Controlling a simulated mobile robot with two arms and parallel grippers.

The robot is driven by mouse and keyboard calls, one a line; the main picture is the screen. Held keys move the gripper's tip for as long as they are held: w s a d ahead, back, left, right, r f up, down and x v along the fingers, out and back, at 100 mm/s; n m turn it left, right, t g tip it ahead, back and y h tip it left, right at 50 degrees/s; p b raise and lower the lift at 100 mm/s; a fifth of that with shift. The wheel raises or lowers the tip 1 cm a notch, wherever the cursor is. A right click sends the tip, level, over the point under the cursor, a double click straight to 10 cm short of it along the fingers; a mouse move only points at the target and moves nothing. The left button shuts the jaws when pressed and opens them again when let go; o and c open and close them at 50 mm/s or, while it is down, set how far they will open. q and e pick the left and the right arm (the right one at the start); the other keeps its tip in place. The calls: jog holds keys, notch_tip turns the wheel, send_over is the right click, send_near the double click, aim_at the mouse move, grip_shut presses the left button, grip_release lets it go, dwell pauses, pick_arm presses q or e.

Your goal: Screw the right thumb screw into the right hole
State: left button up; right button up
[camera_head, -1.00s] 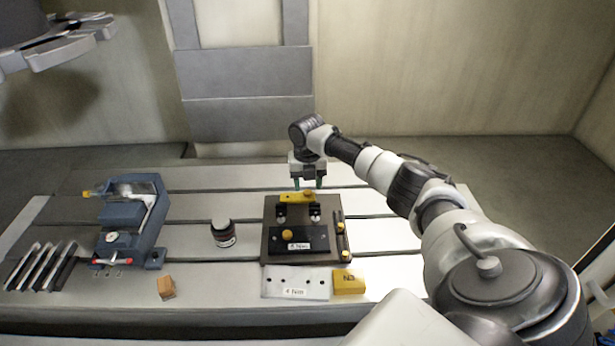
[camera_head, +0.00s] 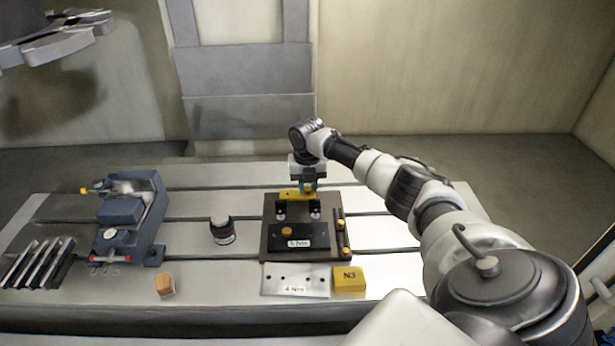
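My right gripper (camera_head: 306,188) points down at the right end of the yellow bar (camera_head: 288,195) on the mould base (camera_head: 268,238). Another yellow-orange knob (camera_head: 287,231) sits on a black labelled block (camera_head: 275,243) nearer the front of the base.
A blue-grey vise (camera_head: 122,212) stands at the left beside several dark bars (camera_head: 40,262). A dark round container (camera_head: 223,236), a wooden block (camera_head: 165,284), a drilled metal plate (camera_head: 305,285) and a yellow block (camera_head: 349,280) lie near the base. The table's right side has free room.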

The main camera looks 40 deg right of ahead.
grip_shut()
jog(key=shift+r+p, duration=2)
jog(key=shift+r, duration=0.25)
jog(key=shift+a, duration=0.1)
